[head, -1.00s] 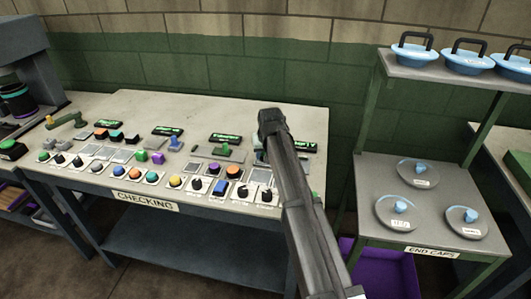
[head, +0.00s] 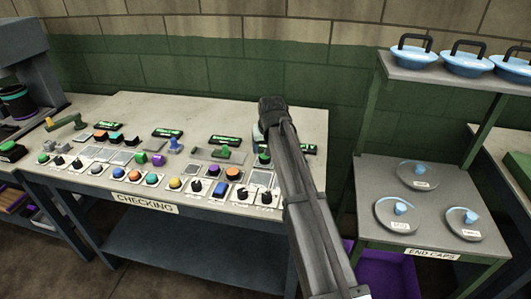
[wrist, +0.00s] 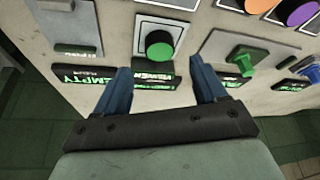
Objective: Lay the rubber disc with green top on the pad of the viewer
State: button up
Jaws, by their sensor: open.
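The rubber disc with green top (wrist: 159,45) sits on a light square pad (wrist: 178,26) in the wrist view. The label (wrist: 154,76) beside this pad is partly readable and seems to say viewer. The green top also shows in the head view (head: 264,158), just below my gripper (head: 259,138). In the wrist view my gripper (wrist: 160,70) is open, its two blue fingers apart with nothing between them. The disc lies beyond the fingertips, apart from them. My arm hides part of the bench here in the head view.
The checking bench (head: 225,115) carries several coloured knobs and buttons along its front. A green lever (wrist: 242,62) stands close by the right finger. A label reading empty (wrist: 76,90) lies to the left. A rack (head: 375,165) with end caps stands right.

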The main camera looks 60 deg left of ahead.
jog(key=w+v, duration=0.1)
jog(key=v, duration=0.5)
jog(key=shift+s+r, duration=0.2)
jog(key=shift+s, duration=0.3)
